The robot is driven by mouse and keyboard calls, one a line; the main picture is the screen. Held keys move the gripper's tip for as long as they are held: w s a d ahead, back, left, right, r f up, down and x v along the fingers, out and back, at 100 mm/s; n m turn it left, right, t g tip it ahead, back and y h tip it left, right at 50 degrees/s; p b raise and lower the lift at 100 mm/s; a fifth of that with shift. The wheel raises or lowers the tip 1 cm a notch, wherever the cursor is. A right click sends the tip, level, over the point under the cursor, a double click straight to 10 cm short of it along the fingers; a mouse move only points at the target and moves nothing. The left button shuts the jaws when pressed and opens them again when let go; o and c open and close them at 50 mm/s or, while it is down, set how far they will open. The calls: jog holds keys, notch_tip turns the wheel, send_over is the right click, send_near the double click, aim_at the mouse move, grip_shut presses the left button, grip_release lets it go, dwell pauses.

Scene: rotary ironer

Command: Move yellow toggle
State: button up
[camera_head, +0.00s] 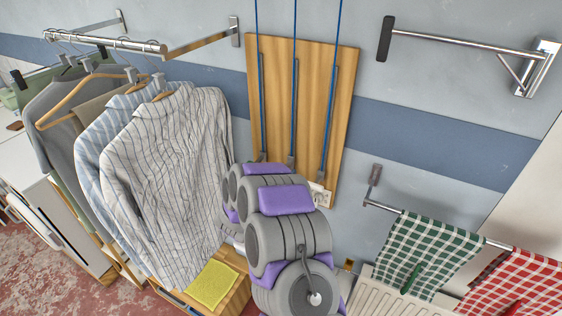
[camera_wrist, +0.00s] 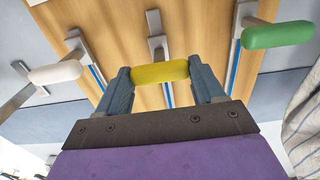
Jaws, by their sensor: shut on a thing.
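The yellow toggle (camera_wrist: 160,72) is a rounded bar at the end of a metal lever in the middle of the wrist view. My gripper (camera_wrist: 161,74) is shut on it, with one blue-grey finger at each end of the bar. The lever comes from the middle slot of a wooden wall board (camera_wrist: 115,25). In the head view the board (camera_head: 347,80) shows, but my arm hides the toggle and my gripper.
A white toggle (camera_wrist: 56,72) is left of the yellow one and a green toggle (camera_wrist: 278,35) right of it. Shirts (camera_head: 170,165) hang at the left. Checked towels (camera_head: 425,255) hang on a low rail at the right. A yellow cloth (camera_head: 212,285) lies below.

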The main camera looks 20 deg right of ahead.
jog(key=shift+f, duration=1.35)
jog(key=o, duration=1.1)
jog(key=shift+c, duration=0.2)
jog(key=o, duration=0.4)
jog(key=shift+w, duration=0.1)
jog(key=shift+o, duration=0.3)
jog(key=shift+r, duration=0.1)
jog(key=shift+a, duration=0.1)
jog(key=b+v, duration=0.1)
jog(key=v, duration=1.6)
jog(key=shift+a, duration=0.2)
